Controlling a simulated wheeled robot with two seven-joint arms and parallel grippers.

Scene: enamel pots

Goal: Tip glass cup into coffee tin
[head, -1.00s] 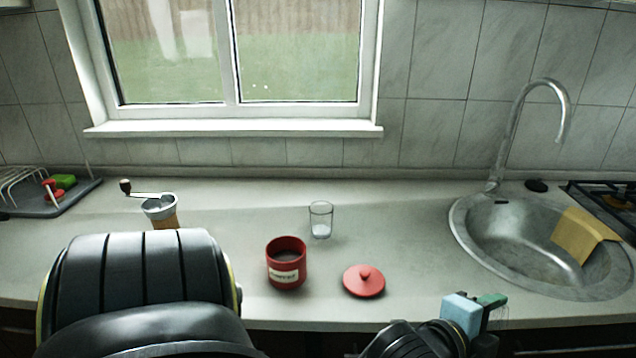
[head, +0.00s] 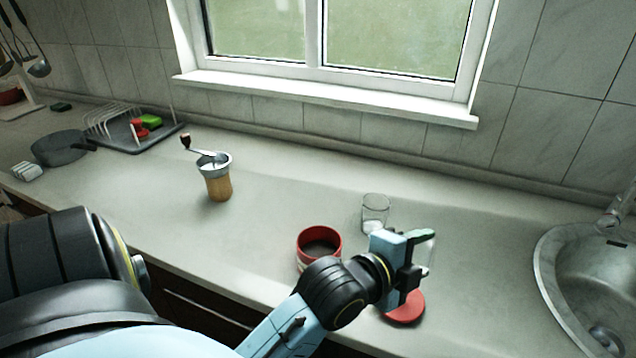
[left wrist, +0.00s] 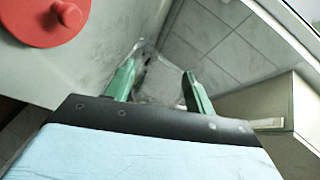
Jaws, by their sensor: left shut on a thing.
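The red coffee tin (head: 318,240) stands open on the counter with dark contents; my left arm hides its lower right part. My left gripper (head: 416,256) is to the right of the tin, above the red lid (head: 405,308). It is shut on a clear glass cup (head: 428,252), which is hard to make out. The left wrist view shows the cup faintly between the green fingers (left wrist: 160,85); its contents cannot be told. The lid, with its knob, also shows there (left wrist: 40,18). My right gripper is not in view.
Another clear glass (head: 375,213) with something white in it stands behind the tin. A coffee grinder (head: 217,178) stands to the left, with a dish rack (head: 112,122) and dark pan (head: 60,148) beyond. The sink (head: 570,275) is at right. Counter between grinder and tin is clear.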

